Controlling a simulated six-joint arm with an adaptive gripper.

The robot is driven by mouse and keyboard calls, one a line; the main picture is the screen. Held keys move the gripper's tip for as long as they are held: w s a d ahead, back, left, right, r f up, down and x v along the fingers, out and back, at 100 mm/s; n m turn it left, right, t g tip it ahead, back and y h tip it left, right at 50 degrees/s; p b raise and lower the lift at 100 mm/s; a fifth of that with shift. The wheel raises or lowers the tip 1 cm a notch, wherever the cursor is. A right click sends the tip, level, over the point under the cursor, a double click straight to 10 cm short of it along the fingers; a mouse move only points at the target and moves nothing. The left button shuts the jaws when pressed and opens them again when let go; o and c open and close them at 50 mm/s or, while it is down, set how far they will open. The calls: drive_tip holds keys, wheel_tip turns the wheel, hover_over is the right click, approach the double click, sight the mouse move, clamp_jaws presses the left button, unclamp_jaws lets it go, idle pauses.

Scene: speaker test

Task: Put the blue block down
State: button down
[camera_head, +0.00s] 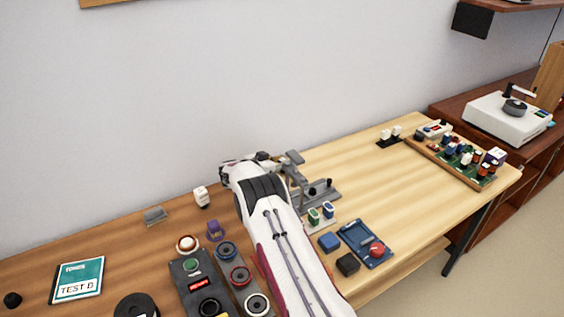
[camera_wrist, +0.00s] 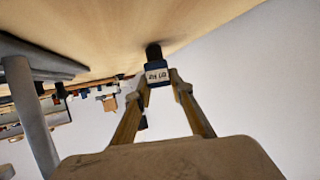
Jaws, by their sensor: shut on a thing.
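In the wrist view my gripper (camera_wrist: 160,90) is shut on a small dark blue block (camera_wrist: 157,66) with a white label. The picture is turned over, with the wooden table at the top. A dark round shape shows just beyond the block, close to the table surface; I cannot tell whether they touch. In the head view my white arm hides the gripper's fingers and the held block. Another plain blue block (camera_head: 329,241) lies on the table right of the arm.
Green and blue labelled pieces (camera_head: 321,212) stand beside the arm, near a grey fixture (camera_head: 320,193). A control box (camera_head: 195,265) stands left. Bare table lies behind the tray.

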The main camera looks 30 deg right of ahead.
drive_tip(key=shift+f, duration=0.15)
drive_tip(key=c, duration=1.8)
unclamp_jaws()
drive_tip(key=shift+r, duration=0.2)
drive_tip(key=shift+v, duration=6)
drive_tip(key=shift+f, duration=0.1)
